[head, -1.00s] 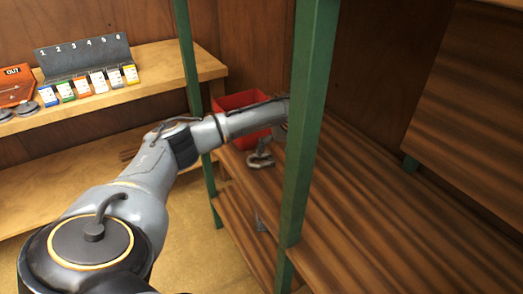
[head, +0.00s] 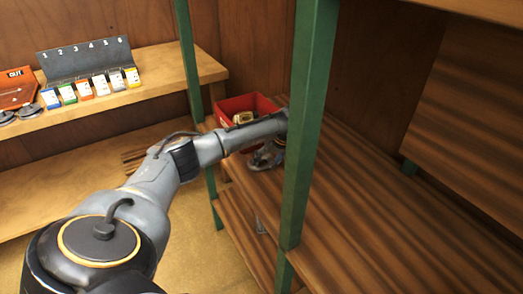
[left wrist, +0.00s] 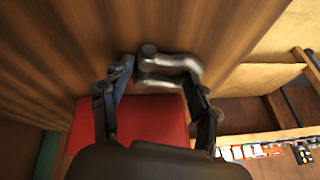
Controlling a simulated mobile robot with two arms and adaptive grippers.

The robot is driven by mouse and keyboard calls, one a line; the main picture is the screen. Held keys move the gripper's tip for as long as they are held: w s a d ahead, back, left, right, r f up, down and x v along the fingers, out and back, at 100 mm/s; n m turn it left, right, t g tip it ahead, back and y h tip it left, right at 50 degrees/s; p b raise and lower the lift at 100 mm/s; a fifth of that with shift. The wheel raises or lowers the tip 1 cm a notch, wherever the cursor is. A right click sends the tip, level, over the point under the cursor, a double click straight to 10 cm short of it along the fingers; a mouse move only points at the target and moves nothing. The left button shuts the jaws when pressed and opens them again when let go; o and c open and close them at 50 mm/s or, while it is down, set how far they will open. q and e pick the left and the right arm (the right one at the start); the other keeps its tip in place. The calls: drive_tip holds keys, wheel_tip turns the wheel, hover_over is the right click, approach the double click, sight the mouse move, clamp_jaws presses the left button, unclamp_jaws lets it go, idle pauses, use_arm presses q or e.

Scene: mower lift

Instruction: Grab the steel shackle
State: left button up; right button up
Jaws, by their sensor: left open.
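The steel shackle (head: 262,160) lies on the brown wooden shelf, close to the red bin and just below my left forearm in the head view. In the left wrist view the shackle (left wrist: 172,64) is a bent grey metal piece with a round dark end. My left gripper (left wrist: 160,78) is open, with its two fingers spread to either side of the shackle in that view. I cannot tell whether either finger touches it. In the head view the green post and my own arm hide most of the left gripper. My right gripper is not in view.
A red bin (head: 228,105) with a tan item inside stands behind the shackle. A green post (head: 307,120) rises close in front of my left wrist. A bench (head: 160,75) at the left holds numbered tags. The shelf right of the post is clear.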

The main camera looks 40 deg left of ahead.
use_arm(q)
drive_tip(key=shift+s+d+f, duration=0.1)
drive_tip(key=shift+d+f, duration=0.05)
drive_tip(key=shift+f, duration=0.1)
clamp_jaws()
